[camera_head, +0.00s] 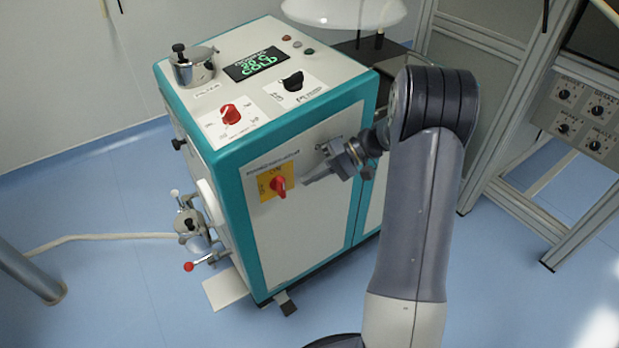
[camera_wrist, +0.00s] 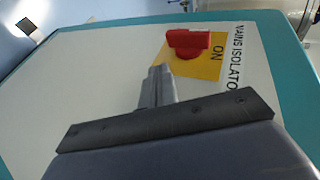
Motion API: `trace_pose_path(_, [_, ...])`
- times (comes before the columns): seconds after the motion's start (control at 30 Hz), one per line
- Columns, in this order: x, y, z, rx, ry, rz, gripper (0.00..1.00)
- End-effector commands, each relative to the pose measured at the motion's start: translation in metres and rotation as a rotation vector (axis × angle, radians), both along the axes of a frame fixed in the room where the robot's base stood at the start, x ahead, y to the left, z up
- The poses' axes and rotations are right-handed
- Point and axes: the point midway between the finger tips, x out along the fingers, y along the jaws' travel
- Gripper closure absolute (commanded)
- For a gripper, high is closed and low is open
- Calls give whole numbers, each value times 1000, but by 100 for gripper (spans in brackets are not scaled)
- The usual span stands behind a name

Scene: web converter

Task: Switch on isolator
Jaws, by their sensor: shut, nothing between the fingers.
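The isolator is a red rotary knob (camera_head: 279,187) on a yellow plate (camera_head: 267,190), on the white front panel of a teal-edged machine. In the wrist view the red knob (camera_wrist: 188,43) sits at the upper middle on its yellow plate (camera_wrist: 206,68), with "ON" and part of a "MAINS ISOLATOR" label readable beside it. My gripper (camera_head: 306,184) is just right of the knob in the head view, fingers pointing at it. In the wrist view the closed fingertips (camera_wrist: 160,71) end close to the knob, with a small gap visible. The gripper is shut and empty.
The machine's top (camera_head: 235,75) carries another red knob (camera_head: 230,114), a black knob (camera_head: 293,81) and a green-lit display (camera_head: 257,63). Valves with a hose (camera_head: 100,237) stick out at its left. A metal frame (camera_head: 500,150) stands at the right. The blue floor in front is clear.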

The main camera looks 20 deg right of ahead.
Motion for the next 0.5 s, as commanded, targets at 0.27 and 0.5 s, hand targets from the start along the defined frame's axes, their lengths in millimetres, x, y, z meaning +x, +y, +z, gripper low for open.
trace_pose_path(0.27, [2, -52, -1, -2, 1, -7, 100])
trace_pose_path(0.5, [3, -88, -2, -2, 1, -4, 100])
